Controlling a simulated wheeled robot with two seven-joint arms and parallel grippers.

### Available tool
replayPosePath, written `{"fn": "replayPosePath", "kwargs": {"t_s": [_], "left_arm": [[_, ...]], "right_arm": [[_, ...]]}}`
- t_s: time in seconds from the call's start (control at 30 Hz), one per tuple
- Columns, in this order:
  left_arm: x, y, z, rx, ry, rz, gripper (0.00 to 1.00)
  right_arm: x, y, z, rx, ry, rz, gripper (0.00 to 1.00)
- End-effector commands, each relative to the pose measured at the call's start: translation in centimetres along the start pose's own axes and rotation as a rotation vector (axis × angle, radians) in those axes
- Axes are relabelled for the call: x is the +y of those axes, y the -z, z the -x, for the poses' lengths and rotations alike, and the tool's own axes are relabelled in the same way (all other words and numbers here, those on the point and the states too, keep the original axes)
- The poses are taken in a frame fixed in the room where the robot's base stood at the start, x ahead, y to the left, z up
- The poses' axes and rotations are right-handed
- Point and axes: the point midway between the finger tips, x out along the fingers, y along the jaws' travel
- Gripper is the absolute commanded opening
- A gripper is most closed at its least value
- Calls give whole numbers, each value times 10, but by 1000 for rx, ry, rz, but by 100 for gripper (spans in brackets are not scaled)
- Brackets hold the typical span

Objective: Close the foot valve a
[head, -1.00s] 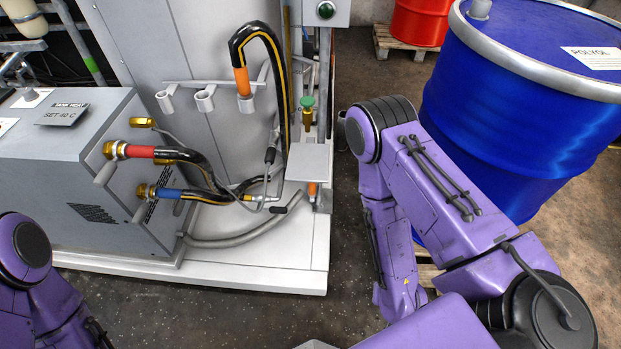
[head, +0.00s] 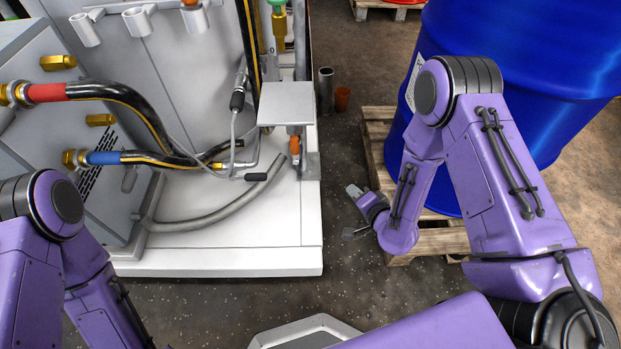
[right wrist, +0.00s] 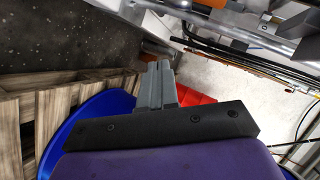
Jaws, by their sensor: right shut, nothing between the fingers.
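A small valve with an orange handle (head: 294,147) sits low on the machine's front corner, under a grey plate (head: 286,103). It is the likely foot valve, but I see no label "a", and I cannot tell its position. My right gripper (head: 354,191) is right of and nearer than this valve, apart from it, over the floor beside the white base. In the right wrist view its fingers (right wrist: 160,84) are together and empty. My left arm shows at the lower left, but its gripper is out of view.
A blue drum (head: 510,95) stands on a wooden pallet (head: 377,135) at the right, close to my right arm. Hoses with red and blue sleeves (head: 103,158) and a grey hose (head: 215,217) cross the white base (head: 230,262). A dark floor gap lies between base and pallet.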

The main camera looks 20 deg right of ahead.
Motion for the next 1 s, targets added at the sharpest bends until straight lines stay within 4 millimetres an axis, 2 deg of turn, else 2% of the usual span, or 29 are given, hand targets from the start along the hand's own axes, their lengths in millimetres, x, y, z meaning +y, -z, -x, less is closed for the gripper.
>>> {"fn": "replayPosePath", "kwargs": {"t_s": [0.03, 0.1, 0.2, 0.3, 0.47, 0.57, 0.93, 1.0], "left_arm": [[5, -21, -50, -1, 0, 0, 55], [7, -31, -75, -1, 0, 1, 55], [9, -41, -99, -2, -1, 1, 55], [10, -46, -109, -2, -1, 1, 55], [10, -46, -110, -2, -1, 2, 55], [10, -48, -113, -3, -1, 2, 55], [12, -60, -135, -8, -1, 4, 55], [13, -62, -139, -9, -1, 4, 55]], "right_arm": [[21, -7, -34, 2, 100, -68, 0], [12, -4, -55, -18, 231, -162, 0], [-1, 1, -72, -59, 365, -263, 0], [-11, 4, -78, -92, 440, -321, 0], [-23, 7, -85, -110, 472, -344, 0], [-30, 6, -99, -111, 472, -342, 0], [-65, 3, -171, -109, 469, -342, 0], [-71, -8, -176, -112, 467, -342, 0]]}}
